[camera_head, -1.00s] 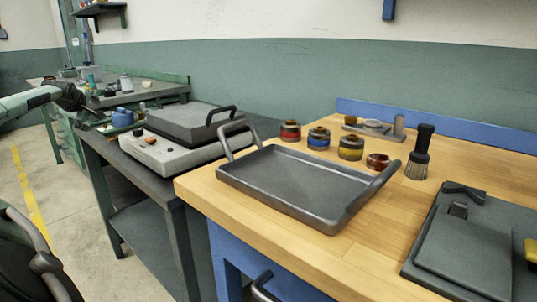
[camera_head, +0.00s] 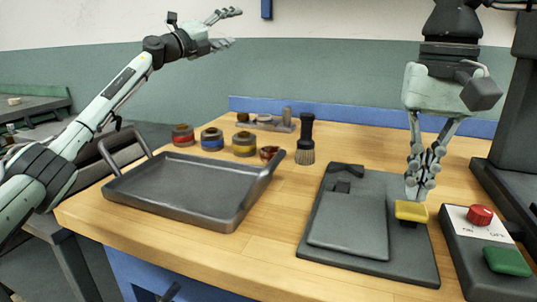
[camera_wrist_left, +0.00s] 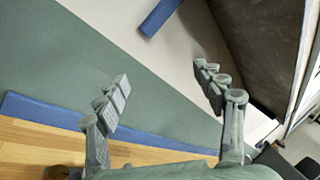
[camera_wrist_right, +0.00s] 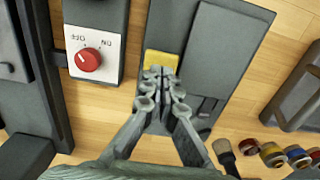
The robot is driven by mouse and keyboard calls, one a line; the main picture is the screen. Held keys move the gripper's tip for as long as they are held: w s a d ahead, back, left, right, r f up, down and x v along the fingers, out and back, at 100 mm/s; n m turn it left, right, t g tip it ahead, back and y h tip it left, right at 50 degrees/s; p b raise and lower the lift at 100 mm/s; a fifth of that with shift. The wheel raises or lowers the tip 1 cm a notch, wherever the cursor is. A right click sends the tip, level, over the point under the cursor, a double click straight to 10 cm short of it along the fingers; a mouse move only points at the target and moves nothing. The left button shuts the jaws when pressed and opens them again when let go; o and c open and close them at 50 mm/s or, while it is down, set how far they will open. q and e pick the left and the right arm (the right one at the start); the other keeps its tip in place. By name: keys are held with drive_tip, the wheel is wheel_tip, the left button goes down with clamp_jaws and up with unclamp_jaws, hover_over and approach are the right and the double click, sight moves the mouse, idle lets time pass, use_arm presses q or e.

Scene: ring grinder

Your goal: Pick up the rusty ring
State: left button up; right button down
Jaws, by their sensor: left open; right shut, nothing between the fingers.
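No ring can be clearly made out as the rusty one. A small dark red-brown ringed piece (camera_head: 268,153) stands behind the tray's right handle, partly hidden by it. A grey holder (camera_head: 268,126) at the back of the wooden table carries small pieces, one brownish, too small to tell. My left gripper (camera_head: 226,28) is open and empty, raised high above the back left of the table; its spread fingers show in the left wrist view (camera_wrist_left: 162,82). My right gripper (camera_head: 414,192) is shut and empty, its fingertips at the yellow pad (camera_head: 411,211), also seen in the right wrist view (camera_wrist_right: 160,63).
A grey tray (camera_head: 180,200) with raised handles lies on the left of the wooden table. Red (camera_head: 183,135), blue (camera_head: 212,139) and yellow (camera_head: 244,144) banded pieces and a brush (camera_head: 305,140) stand behind. A dark plate device (camera_head: 350,225) and a switch box (camera_head: 481,215) are at right.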

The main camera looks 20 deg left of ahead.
use_arm(q)
drive_tip(key=s+d+f+m+g, duration=0.1)
drive_tip(key=d+f+g, duration=0.3)
drive_tip(key=d, duration=0.4)
drive_tip(key=s+d+f+g+h, duration=0.1)
drive_tip(key=s+d+f+g, duration=0.2)
drive_tip(key=d, duration=0.5)
drive_tip(key=d+f+m+g, duration=0.1)
drive_tip(key=d+f+g, duration=0.35)
drive_tip(key=d, duration=0.35)
drive_tip(key=n+g+y, duration=0.6)
drive_tip(key=g+y, duration=0.1)
drive_tip(key=y, duration=0.3)
hover_over(271, 154)
drive_tip(key=w, duration=0.2)
wheel_tip(271, 154, down, 3)
drive_tip(key=f, duration=0.5)
drive_tip(key=shift+w+a, duration=0.1)
drive_tip(key=shift+a, duration=0.1)
drive_tip(key=shift+a+f, duration=0.2)
drive_tip(key=shift+f, duration=2.85)
drive_tip(key=shift+c, duration=0.5)
drive_tip(key=c, duration=1.2)
